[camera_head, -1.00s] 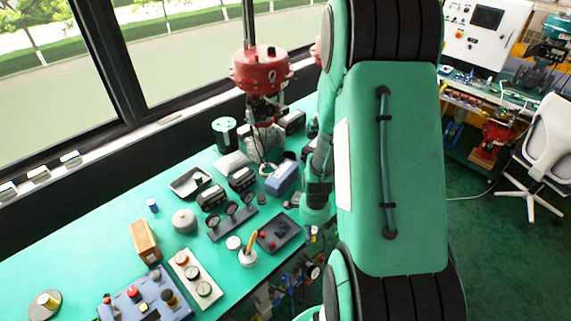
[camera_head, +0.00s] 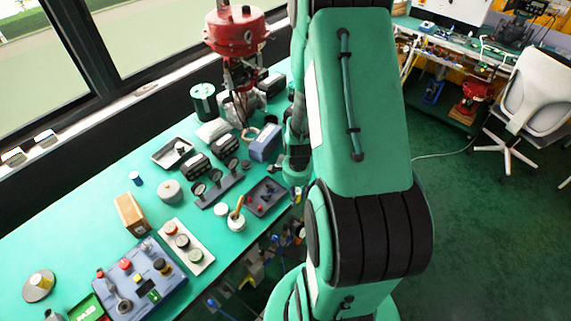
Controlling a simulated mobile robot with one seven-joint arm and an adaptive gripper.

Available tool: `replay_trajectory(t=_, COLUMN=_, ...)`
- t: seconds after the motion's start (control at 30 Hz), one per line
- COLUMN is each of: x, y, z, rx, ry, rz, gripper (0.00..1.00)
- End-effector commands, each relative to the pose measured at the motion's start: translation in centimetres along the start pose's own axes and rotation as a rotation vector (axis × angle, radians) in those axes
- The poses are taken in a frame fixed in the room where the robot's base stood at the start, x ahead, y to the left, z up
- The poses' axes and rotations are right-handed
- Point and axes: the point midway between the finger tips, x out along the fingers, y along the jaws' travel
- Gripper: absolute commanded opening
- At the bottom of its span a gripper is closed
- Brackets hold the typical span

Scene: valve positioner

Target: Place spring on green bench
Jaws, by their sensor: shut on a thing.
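The green bench (camera_head: 75,225) runs from the lower left toward the upper middle, beside the windows. My arm stands large in the right middle and covers the bench's right edge and part of its far end. I cannot make out my gripper's fingers; they are hidden behind my arm links. I cannot pick out the spring either.
A red valve actuator (camera_head: 238,35) stands at the far end. Bare bench shows at the left. A white chair (camera_head: 537,100) stands right.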

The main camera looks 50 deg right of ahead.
Motion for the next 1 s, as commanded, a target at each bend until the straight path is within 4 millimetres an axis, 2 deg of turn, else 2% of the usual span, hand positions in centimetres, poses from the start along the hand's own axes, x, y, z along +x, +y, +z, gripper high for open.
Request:
replay_trajectory(t=0.6, x=1.2, y=-10.6, z=-5.4, rx=0.000, ry=0.001, rz=-0.001, gripper=0.00)
replay_trajectory(t=0.8, x=1.3, y=-12.2, z=-6.2, rx=0.000, ry=0.001, rz=-0.001, gripper=0.00)
replay_trajectory(t=1.0, x=1.2, y=-12.3, z=-6.2, rx=0.000, ry=0.000, rz=-0.001, gripper=0.00)
